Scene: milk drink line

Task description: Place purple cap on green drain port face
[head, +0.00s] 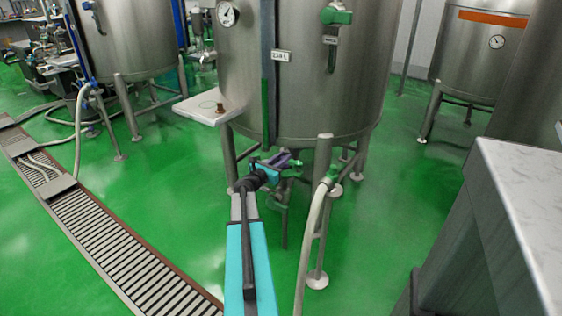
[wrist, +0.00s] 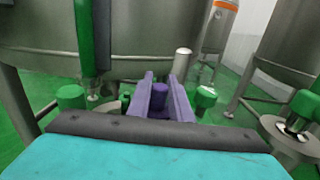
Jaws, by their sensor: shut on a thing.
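My gripper (head: 288,160) reaches under the front of the large middle tank in the head view. In the wrist view its two purple fingers (wrist: 164,82) are shut on a purple cap (wrist: 158,98), which sits between them. The cap is too small to make out in the head view. Green fittings (head: 297,164) show just beyond the fingertips, under the tank, partly hidden by the gripper. A small green part (wrist: 126,101) shows left of the fingers in the wrist view. I cannot tell which green part is the drain port face, or whether the cap touches it.
The tank (head: 300,70) stands on metal legs close around my gripper. A pale hose with a green end (head: 331,176) hangs just right of it. A white shelf (head: 206,108) juts out at left. A marble-topped counter (head: 520,200) is at right. A floor grate (head: 120,250) lies left.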

